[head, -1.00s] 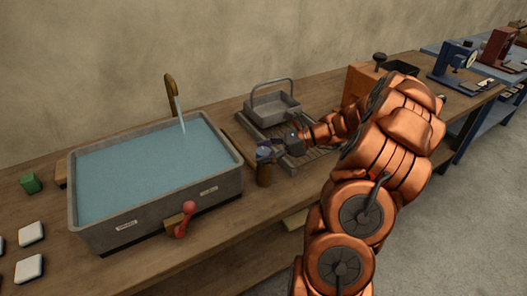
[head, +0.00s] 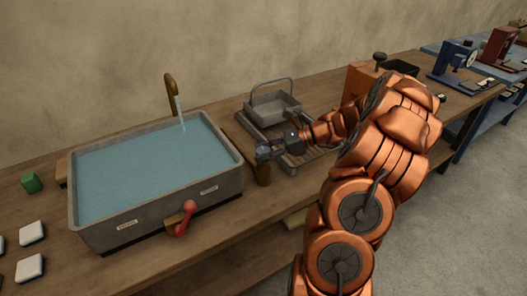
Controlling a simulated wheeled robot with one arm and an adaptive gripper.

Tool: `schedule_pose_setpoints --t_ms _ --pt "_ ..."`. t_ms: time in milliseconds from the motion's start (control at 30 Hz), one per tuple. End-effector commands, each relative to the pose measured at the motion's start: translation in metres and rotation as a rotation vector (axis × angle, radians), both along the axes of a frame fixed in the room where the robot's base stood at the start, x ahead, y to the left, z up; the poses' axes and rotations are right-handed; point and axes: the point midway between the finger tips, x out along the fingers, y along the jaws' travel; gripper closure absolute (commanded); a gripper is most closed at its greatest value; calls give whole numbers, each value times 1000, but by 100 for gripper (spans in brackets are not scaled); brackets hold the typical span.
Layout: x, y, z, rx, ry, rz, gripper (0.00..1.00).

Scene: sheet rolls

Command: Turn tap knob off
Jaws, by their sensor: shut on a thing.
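A brown, bent tap spout (head: 171,90) stands behind the grey basin (head: 170,210), and a thin stream of water (head: 182,120) runs from it into the full basin. A short brown post (head: 263,174) stands just right of the basin, and I take it to carry the tap knob. My gripper (head: 266,152) is at the top of this post, shut on the knob, which it mostly hides. The knob's exact angle cannot be told.
A red lever (head: 184,219) sticks out from the basin's front. A grey wire-handled basket (head: 274,107) stands on a slatted rack behind my gripper. A green block (head: 31,182) and several white tiles lie at the left. An orange machine (head: 362,82) stands behind my arm.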

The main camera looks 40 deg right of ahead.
Motion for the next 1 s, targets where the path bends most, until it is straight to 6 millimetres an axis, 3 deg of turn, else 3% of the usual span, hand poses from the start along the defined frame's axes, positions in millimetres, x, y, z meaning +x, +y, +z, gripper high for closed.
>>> schedule_pose_setpoints --t_ms 600,1000 --pt "2 0 1 -1 -1 295 88" --pt "0 1 1 1 1 352 88"
